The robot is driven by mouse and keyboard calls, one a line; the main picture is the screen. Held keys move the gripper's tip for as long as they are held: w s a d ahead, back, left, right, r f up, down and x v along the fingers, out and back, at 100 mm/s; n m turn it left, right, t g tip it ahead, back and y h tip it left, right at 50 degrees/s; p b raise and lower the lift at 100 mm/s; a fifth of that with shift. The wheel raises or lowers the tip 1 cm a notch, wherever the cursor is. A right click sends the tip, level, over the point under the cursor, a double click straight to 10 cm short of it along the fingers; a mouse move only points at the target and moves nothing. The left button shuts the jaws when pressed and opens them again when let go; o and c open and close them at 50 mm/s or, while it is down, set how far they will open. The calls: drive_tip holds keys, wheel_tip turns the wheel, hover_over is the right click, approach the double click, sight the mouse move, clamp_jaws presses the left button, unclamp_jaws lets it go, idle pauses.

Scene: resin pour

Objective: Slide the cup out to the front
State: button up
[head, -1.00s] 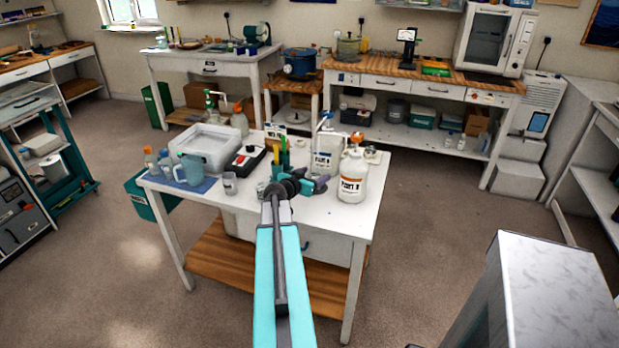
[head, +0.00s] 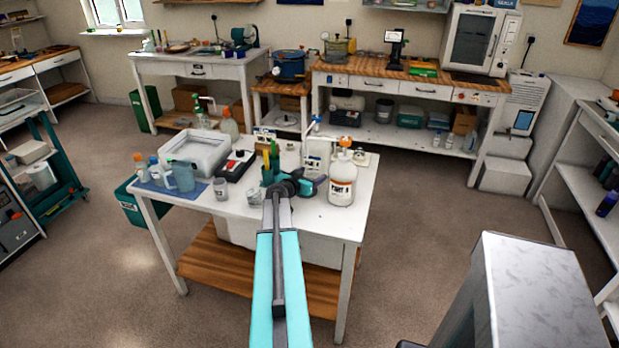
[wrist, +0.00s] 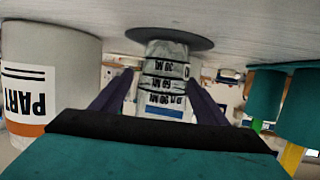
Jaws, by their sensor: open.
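The cup (wrist: 165,75) is clear with dark measuring marks. It shows in the wrist view, which is upside down, standing on a dark round disc (wrist: 140,34). My gripper (wrist: 158,100) is open, with one dark finger on each side of the cup; I cannot tell whether they touch it. In the head view my gripper (head: 308,186) is over the white table (head: 325,222), and I cannot make out this cup there. The white Part B bottle (head: 342,182) stands just right of my gripper; it also shows at the left in the wrist view (wrist: 45,60).
A teal pen holder (wrist: 300,105) stands close on the other side of the cup. A Part A pump bottle (head: 318,155) stands behind my gripper. Other clear cups (head: 220,188), a jug (head: 182,177) and a white tub (head: 195,152) are to the left. The table's front right is clear.

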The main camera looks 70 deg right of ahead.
drive_tip(key=c, duration=1.1)
drive_tip(key=shift+a, duration=0.1)
